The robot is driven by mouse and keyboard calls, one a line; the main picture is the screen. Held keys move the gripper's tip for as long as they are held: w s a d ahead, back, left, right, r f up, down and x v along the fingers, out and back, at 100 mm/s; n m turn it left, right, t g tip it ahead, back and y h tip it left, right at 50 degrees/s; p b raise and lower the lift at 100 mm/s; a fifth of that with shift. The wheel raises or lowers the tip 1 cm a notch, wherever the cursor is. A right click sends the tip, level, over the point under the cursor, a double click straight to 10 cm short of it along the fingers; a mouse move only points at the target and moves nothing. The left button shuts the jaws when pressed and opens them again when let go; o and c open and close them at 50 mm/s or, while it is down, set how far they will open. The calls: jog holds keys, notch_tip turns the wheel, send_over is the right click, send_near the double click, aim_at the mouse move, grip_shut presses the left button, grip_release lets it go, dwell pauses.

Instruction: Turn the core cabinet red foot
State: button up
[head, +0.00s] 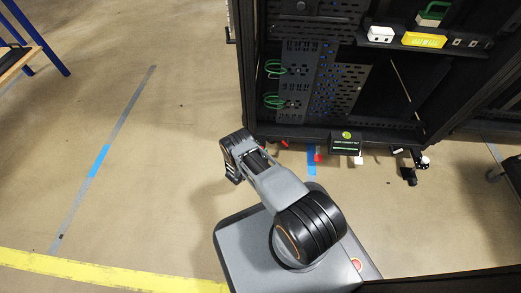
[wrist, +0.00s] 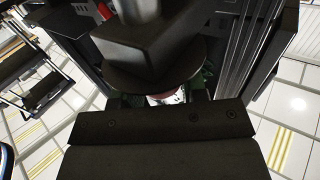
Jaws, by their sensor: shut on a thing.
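The core cabinet (head: 345,132) is a black rack with a green-lit label on its lower front edge. A small red foot (head: 284,143) shows under that edge, just right of my arm's bend. Another red piece (head: 318,157) stands farther right by blue floor tape. My gripper (wrist: 166,103) shows in the wrist view as dark jaws, shut on a small red and white part (wrist: 167,98) under a dark round plate (wrist: 150,75). That part looks like the red foot, mostly hidden by the jaws and plate. In the head view my arm hides the fingertips.
A white box (head: 380,34) and a yellow box (head: 424,40) sit on the cabinet's upper right ledge. Black casters (head: 409,175) stand at its right front. Blue-tape-marked floor (head: 110,140) on the left is clear. A blue-legged table (head: 15,60) stands far left.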

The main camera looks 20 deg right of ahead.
jog(key=shift+m+g, duration=0.3)
jog(key=shift+g, duration=0.1)
jog(key=o, duration=0.9)
jog(key=p+v, duration=0.1)
jog(key=v, duration=0.6)
jog(key=p+v, duration=0.1)
jog(key=v, duration=0.5)
jog(key=shift+s+a+f+p, duration=0.1)
jog(key=shift+a+f+p, duration=0.1)
jog(key=shift+a+p, duration=0.15)
